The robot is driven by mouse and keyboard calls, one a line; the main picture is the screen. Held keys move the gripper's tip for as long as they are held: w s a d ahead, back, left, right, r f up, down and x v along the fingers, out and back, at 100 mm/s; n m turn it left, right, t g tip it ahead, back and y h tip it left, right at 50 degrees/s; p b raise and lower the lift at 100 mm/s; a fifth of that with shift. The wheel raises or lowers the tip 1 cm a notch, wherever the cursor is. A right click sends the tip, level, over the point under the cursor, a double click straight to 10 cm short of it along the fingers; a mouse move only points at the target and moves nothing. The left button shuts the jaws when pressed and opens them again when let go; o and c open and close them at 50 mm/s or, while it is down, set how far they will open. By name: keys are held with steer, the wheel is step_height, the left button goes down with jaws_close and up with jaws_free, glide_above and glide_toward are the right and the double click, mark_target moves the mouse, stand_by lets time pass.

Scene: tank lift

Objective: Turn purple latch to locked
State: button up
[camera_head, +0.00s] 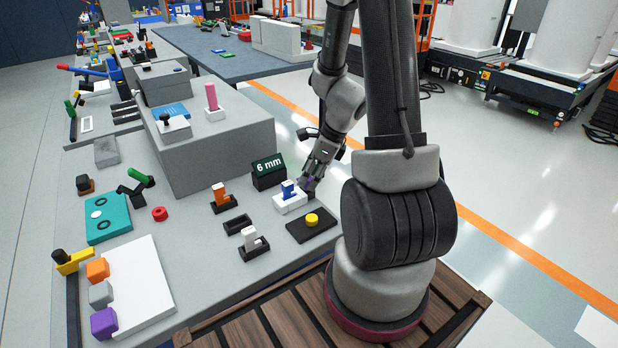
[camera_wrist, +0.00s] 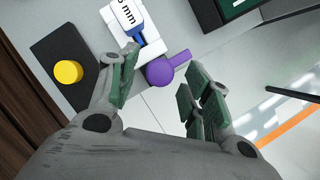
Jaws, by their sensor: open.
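The purple latch (camera_wrist: 160,72) shows in the wrist view as a round knob with a short lever pointing up and right. It sits beside a white block (camera_wrist: 151,43) that bears a blue piece (camera_wrist: 137,24). My gripper (camera_wrist: 164,78) is open, with one finger on each side of the latch. The left finger is close to the knob; I cannot tell whether it touches. The right fingers stand apart from the lever. In the head view my gripper (camera_head: 312,181) is low at the table's right edge, and it mostly hides the latch (camera_head: 309,182). No lock marking is readable.
A black plate (camera_head: 298,232) with a yellow button (camera_head: 311,219) lies in front of the white block. A large grey box (camera_head: 212,140) is further left. Open floor (camera_head: 500,180) lies to the right.

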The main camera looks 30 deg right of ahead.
steer(key=shift+w+a+f, duration=0.15)
steer(key=shift+f, duration=0.45)
steer(key=shift+c, duration=0.2)
steer(key=c, duration=1)
